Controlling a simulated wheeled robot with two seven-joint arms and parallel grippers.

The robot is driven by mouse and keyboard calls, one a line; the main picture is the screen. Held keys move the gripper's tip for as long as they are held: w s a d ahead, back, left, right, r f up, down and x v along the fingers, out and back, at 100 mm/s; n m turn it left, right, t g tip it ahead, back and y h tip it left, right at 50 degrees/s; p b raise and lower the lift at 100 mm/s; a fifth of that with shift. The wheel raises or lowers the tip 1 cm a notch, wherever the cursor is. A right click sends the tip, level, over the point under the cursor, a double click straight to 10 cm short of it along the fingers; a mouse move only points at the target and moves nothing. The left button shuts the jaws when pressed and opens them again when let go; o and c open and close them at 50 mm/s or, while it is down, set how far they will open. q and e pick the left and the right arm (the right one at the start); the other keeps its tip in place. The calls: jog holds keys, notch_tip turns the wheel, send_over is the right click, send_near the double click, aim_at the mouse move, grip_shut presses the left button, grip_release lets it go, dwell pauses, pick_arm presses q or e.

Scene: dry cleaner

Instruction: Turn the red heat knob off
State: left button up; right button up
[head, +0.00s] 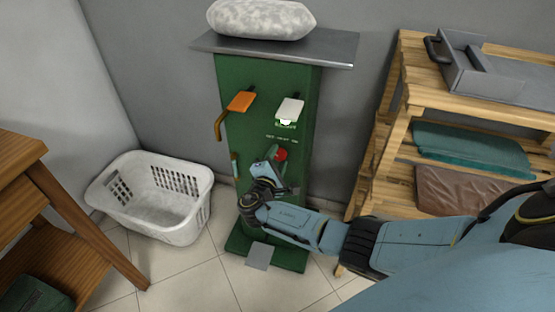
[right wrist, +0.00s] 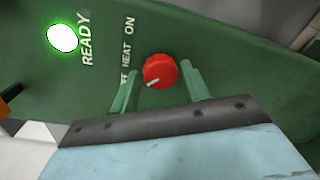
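The red heat knob (head: 282,154) is on the front of the green press column (head: 266,78), partly hidden behind my right gripper (head: 272,165). In the right wrist view the knob (right wrist: 160,71) has a white pointer mark toward its lower left. The words "HEAT ON" are printed beside it. My right gripper (right wrist: 162,72) is open, with one finger on each side of the knob; a narrow gap seems to show at both sides. My left gripper is not in view.
The lit READY lamp (right wrist: 62,38) glows green-white. An orange handle (head: 240,101) and a white one (head: 290,110) stick out above the knob. A white laundry basket (head: 180,225) stands left of the column; a wooden rack (head: 385,150) stands right.

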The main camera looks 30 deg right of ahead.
jog(key=shift+o, duration=1.1)
jog(key=shift+s+a, duration=0.1)
jog(key=shift+s+a, duration=0.2)
jog(key=shift+a, duration=0.1)
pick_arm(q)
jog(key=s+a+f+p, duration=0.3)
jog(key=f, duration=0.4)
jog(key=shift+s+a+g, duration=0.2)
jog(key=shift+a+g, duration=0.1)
pick_arm(e)
jog(key=v, duration=1.2)
jog(key=shift+s, duration=0.2)
jog(key=shift+a+r, duration=0.1)
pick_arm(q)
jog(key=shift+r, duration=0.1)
